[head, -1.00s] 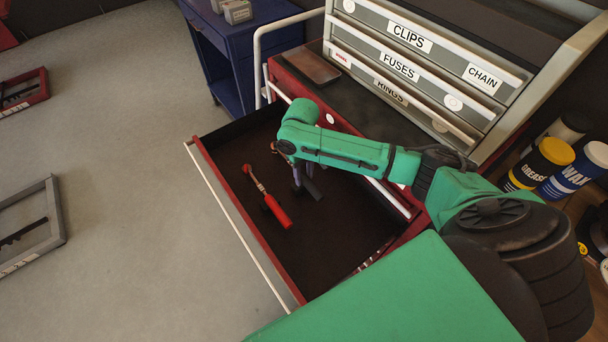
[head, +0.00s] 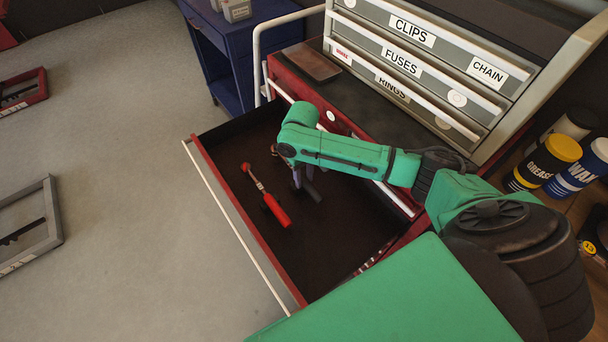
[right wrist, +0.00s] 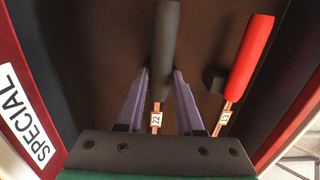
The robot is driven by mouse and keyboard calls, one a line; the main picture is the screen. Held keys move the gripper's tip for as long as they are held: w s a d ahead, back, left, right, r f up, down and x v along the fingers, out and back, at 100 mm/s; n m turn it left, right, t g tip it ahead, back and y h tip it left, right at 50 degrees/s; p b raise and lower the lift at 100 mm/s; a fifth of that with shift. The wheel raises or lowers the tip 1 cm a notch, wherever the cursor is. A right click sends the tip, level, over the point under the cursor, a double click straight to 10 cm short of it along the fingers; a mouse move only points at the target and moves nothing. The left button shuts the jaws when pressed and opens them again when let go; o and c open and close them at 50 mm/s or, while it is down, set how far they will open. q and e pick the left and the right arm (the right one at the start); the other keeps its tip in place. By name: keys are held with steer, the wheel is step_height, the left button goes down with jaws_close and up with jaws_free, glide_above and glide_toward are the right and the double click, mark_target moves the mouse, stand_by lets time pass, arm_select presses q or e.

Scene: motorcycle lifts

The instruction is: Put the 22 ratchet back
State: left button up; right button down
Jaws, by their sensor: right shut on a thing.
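The 22 ratchet (right wrist: 164,60) has a dark grey handle and a tag reading 22 on its copper-coloured shank. My right gripper (right wrist: 160,80) is shut on it, a purple finger on each side, inside the open drawer (head: 232,205). In the head view its dark handle (head: 312,191) shows just beyond my right gripper (head: 301,180), which my green wrist partly covers. I cannot tell whether the ratchet touches the drawer floor. A red-handled ratchet (head: 276,210) lies beside it in the drawer; it also shows in the right wrist view (right wrist: 250,60). My left gripper is out of view.
Labelled small drawers (head: 400,62) stand above the cabinet. Grease and wax tubs (head: 545,160) stand at right.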

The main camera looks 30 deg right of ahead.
steer(key=shift+r, duration=0.1)
steer(key=shift+f, duration=0.55)
stand_by(0.5)
steer(key=shift+c, duration=2.3)
jaws_free()
step_height(320, 180, up, 15)
steer(key=shift+w+f, duration=0.2)
steer(key=shift+w, duration=0.05)
steer(key=shift+f, duration=0.1)
